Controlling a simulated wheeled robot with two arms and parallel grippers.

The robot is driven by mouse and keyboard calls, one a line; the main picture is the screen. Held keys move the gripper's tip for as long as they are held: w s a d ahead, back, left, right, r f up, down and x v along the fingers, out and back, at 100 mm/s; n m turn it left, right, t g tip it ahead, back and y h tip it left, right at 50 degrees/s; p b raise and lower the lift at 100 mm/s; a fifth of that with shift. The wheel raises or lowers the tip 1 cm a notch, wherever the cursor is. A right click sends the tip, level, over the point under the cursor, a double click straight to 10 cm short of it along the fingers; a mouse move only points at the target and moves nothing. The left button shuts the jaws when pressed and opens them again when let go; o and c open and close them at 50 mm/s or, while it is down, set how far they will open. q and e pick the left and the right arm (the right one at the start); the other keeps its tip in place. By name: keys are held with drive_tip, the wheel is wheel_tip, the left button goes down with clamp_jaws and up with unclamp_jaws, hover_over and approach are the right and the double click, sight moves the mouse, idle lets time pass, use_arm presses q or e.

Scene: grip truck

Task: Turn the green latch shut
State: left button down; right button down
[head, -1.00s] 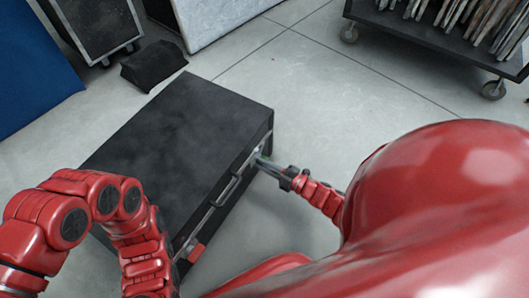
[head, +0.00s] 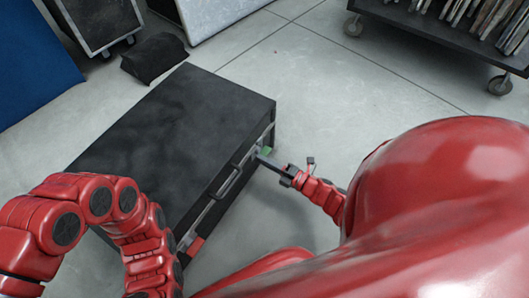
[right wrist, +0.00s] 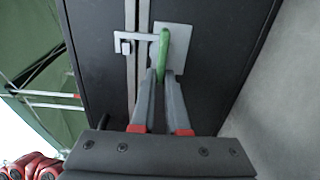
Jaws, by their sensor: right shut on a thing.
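The green latch (right wrist: 163,52) is a narrow upright lever on a square metal plate (right wrist: 180,42) on the front of the black case (head: 170,130). In the right wrist view a metal bar runs left from it across the case's seam to a small catch (right wrist: 125,47). My right gripper (right wrist: 163,78) is shut on the lever's lower part, one finger on each side. In the head view the latch shows as a small green patch (head: 267,151) at the tip of my right gripper (head: 262,157). My left arm is over the case's near left end; its gripper is not visible.
A black handle (head: 227,180) and a red piece (head: 196,246) are on the same case front. A small black block (head: 154,57) lies behind the case, and a wheeled cart (head: 440,35) stands at the upper right. The floor right of the case is clear.

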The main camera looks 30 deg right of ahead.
drive_tip(key=shift+f, duration=0.1)
idle(0.3)
drive_tip(key=c, duration=0.9)
unclamp_jaws()
use_arm(q)
drive_tip(key=w+d+r+n+g+p, duration=0.2)
drive_tip(key=w+d+r+g+p, duration=0.2)
drive_tip(key=w+d+r+g, duration=0.1)
drive_tip(key=shift+w+d+r+g+h, duration=0.3)
drive_tip(key=shift+d+r+g, duration=0.35)
drive_tip(key=shift+r+g, duration=0.3)
use_arm(e)
drive_tip(key=shift+v, duration=8.7)
